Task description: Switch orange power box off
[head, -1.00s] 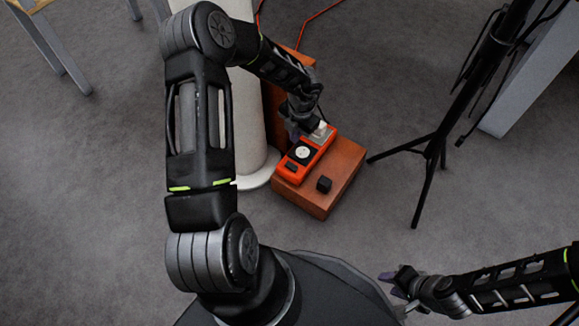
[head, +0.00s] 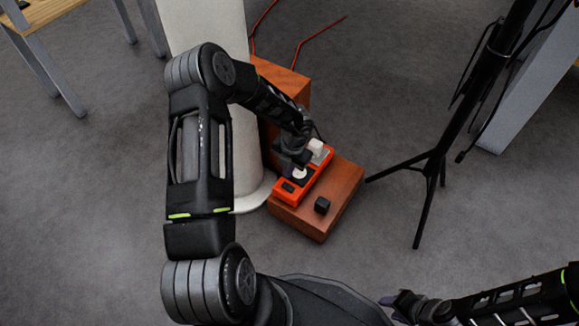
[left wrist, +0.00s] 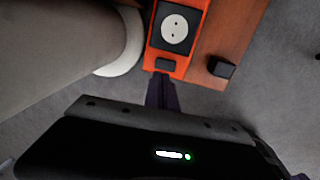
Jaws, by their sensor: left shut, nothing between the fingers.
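The orange power box (head: 281,198) lies on a low reddish-brown wooden block (head: 317,218). It has a round white socket (left wrist: 174,30) on a black plate, and a small black switch (left wrist: 165,64) near its close end. My left gripper (head: 290,168) is over the box and partly covers the socket in the head view. In the left wrist view my left gripper (left wrist: 162,90) is shut and empty, its dark tips just below the switch in the picture. I cannot tell whether they touch the box. My right gripper (head: 391,302) is low in the head view, away from the box.
A small black cube (head: 322,205) sits on the block right of the box. A white column (head: 246,150) stands close on the left. A black tripod stand (head: 437,155) is at right. A white plug (head: 316,147) sits at the box's far end.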

